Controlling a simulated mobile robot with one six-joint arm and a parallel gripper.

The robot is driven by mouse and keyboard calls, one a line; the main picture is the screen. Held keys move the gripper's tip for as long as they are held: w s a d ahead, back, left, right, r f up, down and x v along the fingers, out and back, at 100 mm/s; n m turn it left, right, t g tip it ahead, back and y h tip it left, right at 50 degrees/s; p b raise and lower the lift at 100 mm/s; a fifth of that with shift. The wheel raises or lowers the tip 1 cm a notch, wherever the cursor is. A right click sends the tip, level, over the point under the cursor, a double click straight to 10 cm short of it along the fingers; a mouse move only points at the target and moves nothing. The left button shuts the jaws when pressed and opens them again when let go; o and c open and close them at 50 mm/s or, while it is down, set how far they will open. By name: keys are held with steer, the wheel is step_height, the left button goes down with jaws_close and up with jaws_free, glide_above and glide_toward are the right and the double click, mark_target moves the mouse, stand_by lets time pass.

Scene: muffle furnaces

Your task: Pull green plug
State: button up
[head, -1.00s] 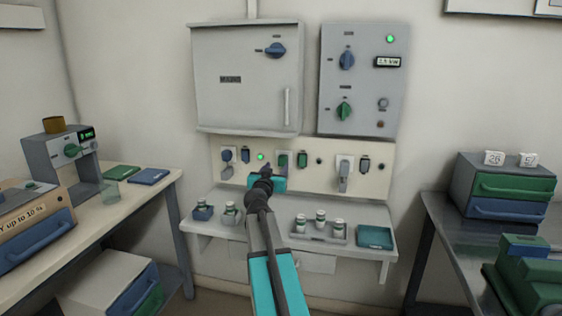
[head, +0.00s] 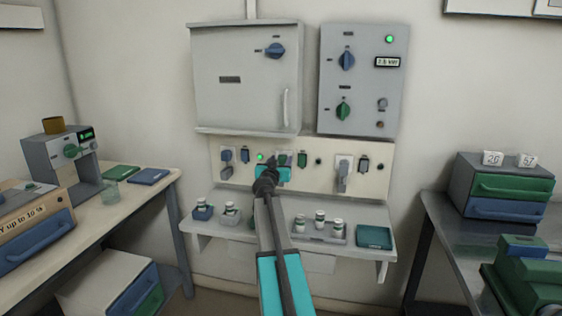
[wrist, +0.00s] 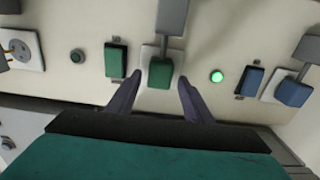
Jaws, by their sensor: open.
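The green plug (wrist: 160,73) sits in a white socket plate on the pale wall panel, in the middle of the wrist view, with a grey piece beside it. My gripper (wrist: 158,90) is open and empty, one dark finger to each side, tips close to the plug's near end. I cannot tell if the fingers touch it. In the head view my gripper (head: 277,164) is at the panel and hides most of the plug (head: 282,159).
A green switch (wrist: 115,58) and a black knob (wrist: 77,56) are left of the plug in the wrist view. A lit green lamp (wrist: 217,77), blue switch (wrist: 248,80) and blue plug (wrist: 292,92) are right. A shelf (head: 267,225) with small jars lies below the panel.

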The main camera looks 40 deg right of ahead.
steer(key=shift+w+d, duration=0.1)
steer(key=shift+d, duration=0.1)
jaws_close()
steer(key=shift+b+v, duration=1.3)
steer(key=shift+v, duration=0.65)
steer(key=shift+w+a+f, duration=0.15)
jaws_free()
